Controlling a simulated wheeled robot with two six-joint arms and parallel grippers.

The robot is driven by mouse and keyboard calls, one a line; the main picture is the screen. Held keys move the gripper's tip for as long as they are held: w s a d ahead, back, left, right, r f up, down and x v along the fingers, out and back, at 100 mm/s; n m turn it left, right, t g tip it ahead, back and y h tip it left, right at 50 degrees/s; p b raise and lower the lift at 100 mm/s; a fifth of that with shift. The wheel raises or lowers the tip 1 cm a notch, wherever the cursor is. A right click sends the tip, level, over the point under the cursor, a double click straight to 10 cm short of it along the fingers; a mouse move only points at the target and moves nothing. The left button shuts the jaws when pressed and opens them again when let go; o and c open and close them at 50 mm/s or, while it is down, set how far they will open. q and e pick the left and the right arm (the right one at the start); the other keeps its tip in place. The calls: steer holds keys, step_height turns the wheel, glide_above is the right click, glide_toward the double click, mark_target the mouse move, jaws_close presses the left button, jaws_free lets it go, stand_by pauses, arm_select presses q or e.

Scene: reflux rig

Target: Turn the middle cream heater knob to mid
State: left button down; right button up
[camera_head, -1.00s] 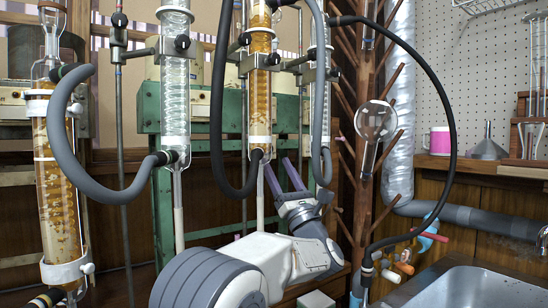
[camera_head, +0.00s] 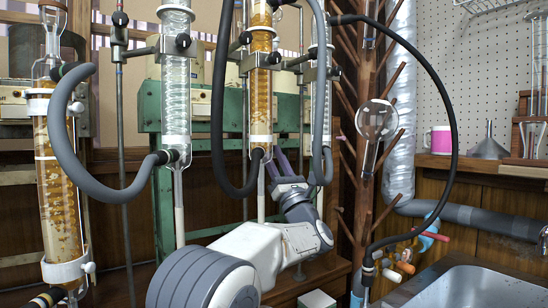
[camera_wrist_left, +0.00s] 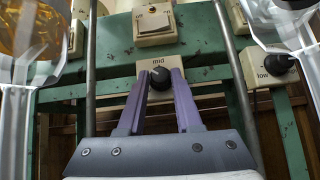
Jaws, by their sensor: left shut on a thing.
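In the left wrist view, the middle cream heater (camera_wrist_left: 150,68) is on the green frame. Its dark round knob (camera_wrist_left: 161,78) sits under a label reading "mid". My left gripper (camera_wrist_left: 161,73) has its two purple fingers on either side of the knob and is shut on it. In the head view, my left gripper (camera_head: 277,160) reaches in behind the middle column's lower end. The knob is hidden there by the glassware, the hose and my fingers. My right gripper is not in view.
Another heater knob (camera_wrist_left: 278,64), labelled "low", is at the right in the wrist view. Glass tubes stand close on both sides of my left wrist. In the head view, a dark hose (camera_head: 217,150) loops by the middle column (camera_head: 260,100). A sink (camera_head: 470,288) is at lower right.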

arm_select(q)
steer(key=m+t+h+b, duration=0.1)
steer(key=m+h, duration=0.1)
steer(key=m, duration=0.1)
steer(key=shift+h, duration=0.3)
steer(key=c, duration=0.6)
jaws_free()
steer(key=shift+b, duration=0.3)
steer(key=v, duration=1)
steer(key=shift+f, duration=0.25)
steer(key=shift+s, duration=0.1)
